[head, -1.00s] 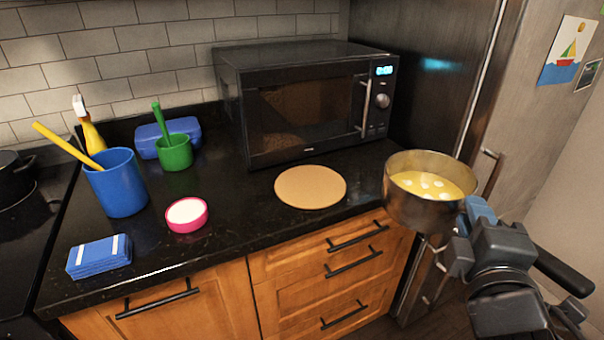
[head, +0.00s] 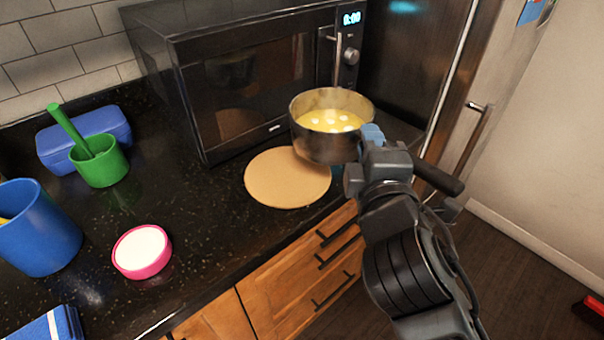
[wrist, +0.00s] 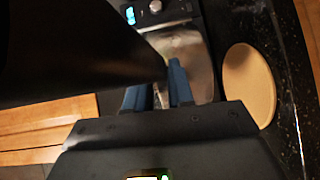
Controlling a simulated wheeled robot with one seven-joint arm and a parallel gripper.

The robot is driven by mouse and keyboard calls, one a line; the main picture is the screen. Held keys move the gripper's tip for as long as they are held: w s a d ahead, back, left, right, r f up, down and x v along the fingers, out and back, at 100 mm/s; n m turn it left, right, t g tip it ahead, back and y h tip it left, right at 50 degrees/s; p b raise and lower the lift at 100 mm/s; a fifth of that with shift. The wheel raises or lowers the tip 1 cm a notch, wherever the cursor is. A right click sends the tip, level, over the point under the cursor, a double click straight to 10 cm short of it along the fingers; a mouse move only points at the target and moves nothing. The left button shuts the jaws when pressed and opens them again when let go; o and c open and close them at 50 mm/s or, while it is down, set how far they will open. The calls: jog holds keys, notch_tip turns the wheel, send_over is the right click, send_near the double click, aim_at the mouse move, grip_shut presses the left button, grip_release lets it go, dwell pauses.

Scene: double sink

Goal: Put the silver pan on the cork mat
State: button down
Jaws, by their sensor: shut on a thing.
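The silver pan (head: 322,142) holds yellow liquid with white pieces and is level in the head view. The pan is raised above the counter's right part and overlaps the right edge of the cork mat in the picture. The round tan cork mat (head: 285,180) lies flat and bare on the black counter in front of the microwave. In the wrist view the mat (wrist: 249,85) is right of my blue gripper fingers (wrist: 160,90), with the dark pan side at upper left.
The black microwave (head: 250,80) stands right behind the mat. A pink bowl (head: 142,251), a green cup (head: 99,162), a blue cup (head: 38,228) and a blue box (head: 55,145) stand on the left. Counter between pink bowl and mat is clear.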

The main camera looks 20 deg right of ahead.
aim_at(313, 154)
jog(key=w+a+f, duration=0.1)
jog(key=a, duration=0.1)
jog(key=w+a+f, duration=0.3)
jog(key=a+f, duration=0.1)
jog(key=a, duration=0.1)
jog(key=shift+w, duration=0.3)
jog(key=shift+f, duration=1.95)
jog(key=c, duration=1)
grip_release()
jog(key=shift+f, duration=0.1)
jog(key=b+v, duration=0.2)
jog(key=v, duration=1)
jog(key=shift+s+f, duration=0.1)
